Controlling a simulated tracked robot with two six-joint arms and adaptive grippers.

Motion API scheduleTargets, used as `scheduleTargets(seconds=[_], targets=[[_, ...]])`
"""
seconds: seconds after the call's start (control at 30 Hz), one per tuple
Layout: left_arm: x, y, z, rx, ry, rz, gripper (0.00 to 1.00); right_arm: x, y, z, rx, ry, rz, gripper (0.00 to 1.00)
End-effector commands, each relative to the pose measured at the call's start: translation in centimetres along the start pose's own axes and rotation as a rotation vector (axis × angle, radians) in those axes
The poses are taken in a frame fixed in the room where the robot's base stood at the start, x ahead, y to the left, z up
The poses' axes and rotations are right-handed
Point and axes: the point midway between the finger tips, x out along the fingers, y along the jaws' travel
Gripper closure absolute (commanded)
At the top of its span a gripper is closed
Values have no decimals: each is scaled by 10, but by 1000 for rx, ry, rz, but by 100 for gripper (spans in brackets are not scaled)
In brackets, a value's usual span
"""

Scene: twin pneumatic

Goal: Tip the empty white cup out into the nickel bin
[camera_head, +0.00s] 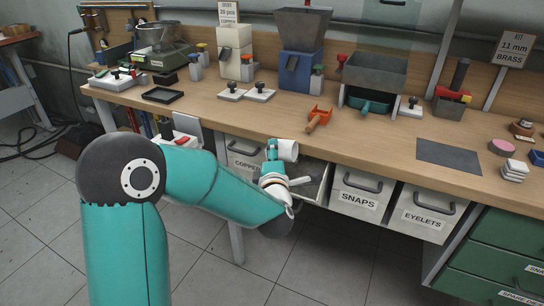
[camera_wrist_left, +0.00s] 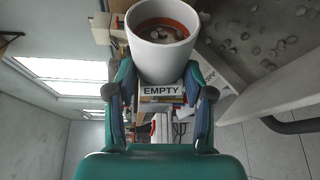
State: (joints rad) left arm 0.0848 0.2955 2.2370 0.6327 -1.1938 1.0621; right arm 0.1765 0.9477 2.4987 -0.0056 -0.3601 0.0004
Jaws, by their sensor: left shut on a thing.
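My left gripper (camera_head: 273,157) is shut on the white cup (camera_head: 287,150), in front of the bench edge. In the left wrist view the cup (camera_wrist_left: 161,58) is held between both fingers, its mouth facing away from the palm. Its inside is orange-brown, and several small greyish round pieces seem to lie in it. A label reading EMPTY (camera_wrist_left: 162,91) shows just below the cup; I cannot tell what it is fixed to. A pulled-out bin (camera_head: 318,186) is beside the gripper, its front label hidden. In the wrist view its floor (camera_wrist_left: 285,22) has scattered grey pieces. My right gripper is not in view.
The COPPER bin (camera_head: 241,160) is left of the pulled-out bin, partly behind my arm. The SNAPS bin (camera_head: 358,192) and EYELETS bin (camera_head: 422,213) are to its right. An orange tool (camera_head: 319,119) lies on the bench above. The floor in front is clear.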

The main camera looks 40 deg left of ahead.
Motion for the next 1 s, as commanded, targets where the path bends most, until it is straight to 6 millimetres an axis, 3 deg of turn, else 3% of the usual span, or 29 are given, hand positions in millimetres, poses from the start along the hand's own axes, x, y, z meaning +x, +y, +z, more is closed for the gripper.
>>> scheduleTargets(seconds=[0.03,0.2,0.5,1.0], targets=[[0,-5,2,51,1,24,86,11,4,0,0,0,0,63],[-3,-1,7,227,11,98,86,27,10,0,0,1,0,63],[-6,7,14,441,23,186,86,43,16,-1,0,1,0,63],[-7,11,15,488,26,205,86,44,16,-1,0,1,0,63]])
